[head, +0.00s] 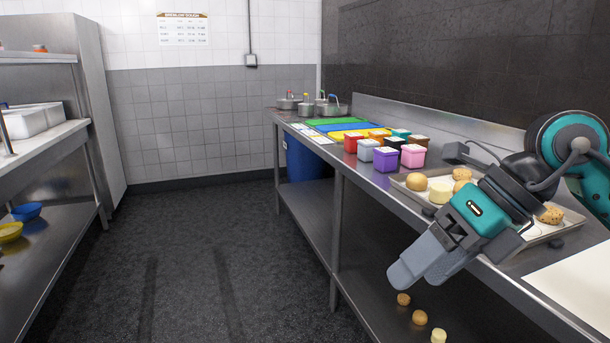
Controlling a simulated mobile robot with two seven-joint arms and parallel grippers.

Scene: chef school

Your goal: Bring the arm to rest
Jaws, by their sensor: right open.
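My right arm comes in from the right, with teal and dark grey parts. Its gripper (416,272) is open and points down and to the left, past the front edge of the steel counter (352,172). I see nothing between its grey fingers. The hand hides part of a metal tray (408,188) on the counter, which holds several buns and cookies and a pale yellow piece (440,193). My left gripper is not in view.
Coloured boxes (385,159), cutting boards (335,122) and pots (332,108) stand farther along the counter. Several small food pieces (420,318) lie on the lower shelf below the gripper. The dark floor (210,250) between the counter and the left shelving is clear.

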